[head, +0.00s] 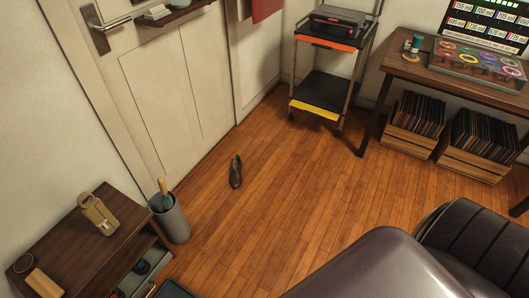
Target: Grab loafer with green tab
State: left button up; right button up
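A dark brown loafer (236,173) lies alone on the wooden floor, near the middle left of the head view. A small greenish patch shows near its upper end, toward the door; the loafer is too small here for fine detail. Other shoe-like items (140,268) with blue and red parts sit in the open shelf of the low cabinet at lower left, partly hidden by its top. Neither of my grippers shows in the head view.
A low wooden cabinet (75,258) and a grey umbrella stand (171,222) stand left of the loafer. A wheeled cart (322,93), record crates (408,143) and a desk (402,65) line the back. Dark rounded shapes (375,268) fill the lower right. Floor around the loafer is clear.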

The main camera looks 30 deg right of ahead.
aim_at(236, 171)
jog(key=z, duration=0.75)
jog(key=i+l, duration=0.15)
jog(key=l, duration=0.2)
jog(key=i+l, duration=0.15)
jog(key=l, duration=0.2)
jog(key=i+l, duration=0.15)
jog(key=l, duration=0.25)
jog(key=i+l, duration=0.15)
jog(key=l, duration=0.2)
